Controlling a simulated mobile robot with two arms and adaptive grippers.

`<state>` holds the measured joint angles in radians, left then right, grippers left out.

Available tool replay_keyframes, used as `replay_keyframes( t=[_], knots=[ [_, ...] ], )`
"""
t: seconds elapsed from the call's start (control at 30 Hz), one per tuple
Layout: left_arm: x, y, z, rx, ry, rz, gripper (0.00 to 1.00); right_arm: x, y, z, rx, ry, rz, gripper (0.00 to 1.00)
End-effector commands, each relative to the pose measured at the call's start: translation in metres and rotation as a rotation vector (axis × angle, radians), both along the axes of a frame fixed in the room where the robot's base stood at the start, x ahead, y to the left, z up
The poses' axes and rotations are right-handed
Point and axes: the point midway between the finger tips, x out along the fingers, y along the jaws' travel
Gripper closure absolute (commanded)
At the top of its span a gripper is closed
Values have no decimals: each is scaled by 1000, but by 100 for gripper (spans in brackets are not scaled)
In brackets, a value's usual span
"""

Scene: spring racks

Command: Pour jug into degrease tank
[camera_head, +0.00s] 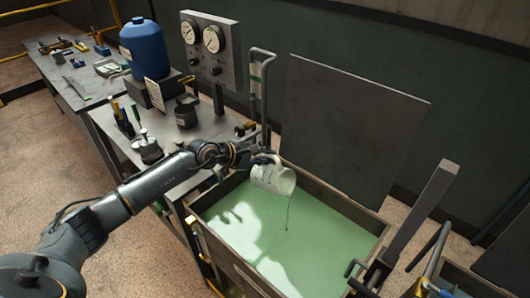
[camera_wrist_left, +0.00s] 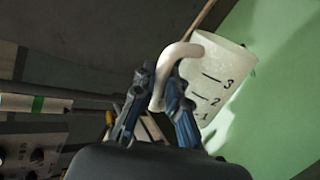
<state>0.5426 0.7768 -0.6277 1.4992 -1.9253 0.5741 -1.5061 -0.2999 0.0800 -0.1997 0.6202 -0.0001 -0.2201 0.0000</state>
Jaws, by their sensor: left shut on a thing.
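A white jug (camera_head: 273,178) is tilted over the degrease tank (camera_head: 313,239), its mouth toward the right. A thin dark stream runs down from its lip toward the pale green liquid in the tank. My left gripper (camera_head: 262,160) is shut on the jug's handle. In the left wrist view the jug (camera_wrist_left: 215,72) shows marks 1, 2 and 3, and the fingers of my left gripper (camera_wrist_left: 158,100) close around its white handle. The jug's inside is hidden. My right gripper is not in view.
A raised dark lid panel (camera_head: 345,125) stands behind the tank. A metal bench (camera_head: 215,128) to the left carries a blue container (camera_head: 146,48), a gauge panel (camera_head: 211,46) and a dark pot (camera_head: 186,116). Dark posts (camera_head: 420,212) stand at the right. Open floor lies at the lower left.

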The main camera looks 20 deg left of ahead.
Motion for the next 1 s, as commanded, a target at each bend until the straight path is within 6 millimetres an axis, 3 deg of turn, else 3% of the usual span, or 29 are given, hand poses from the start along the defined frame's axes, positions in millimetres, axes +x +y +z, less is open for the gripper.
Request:
replay_keyframes(
  t=[0.17, 1.0],
  knots=[
    [-1, -4, 6, 25, -12, -2, 100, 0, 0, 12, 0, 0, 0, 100],
    [-15, -41, 16, 334, -124, -5, 100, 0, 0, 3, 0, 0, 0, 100]
  ],
)
